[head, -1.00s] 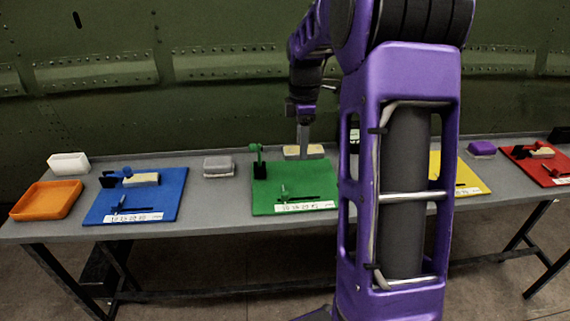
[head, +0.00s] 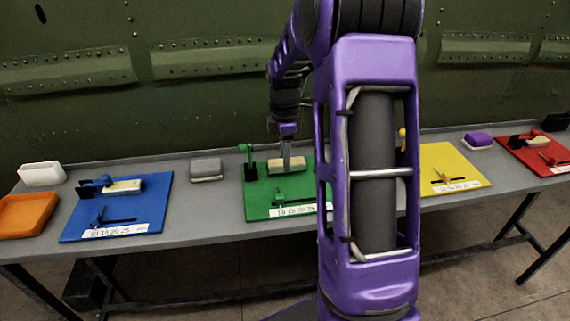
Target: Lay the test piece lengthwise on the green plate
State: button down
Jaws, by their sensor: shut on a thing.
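The test piece, a beige block (head: 274,166), shows over the far part of the green plate (head: 259,206). Its long side runs left to right in the head view. My gripper (head: 287,164) points down and is shut on it near the middle. I cannot tell whether the block touches the plate or hangs just above it. My arm hides the plate's right part.
The blue plate (head: 137,211) and the yellow plate (head: 445,161) lie on either side, with a red plate (head: 530,150) far right. A grey block (head: 206,168), a white box (head: 41,174), an orange tray (head: 28,213) and a purple block (head: 478,139) stand on the grey table.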

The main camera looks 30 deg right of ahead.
jog(key=shift+f, duration=0.85)
jog(key=shift+f, duration=0.1)
jog(key=shift+c, duration=2.1)
grip_release()
notch_tip(320, 180, up, 12)
jog(key=p, duration=0.1)
jog(key=shift+p, duration=0.4)
jog(key=shift+w+a, duration=0.1)
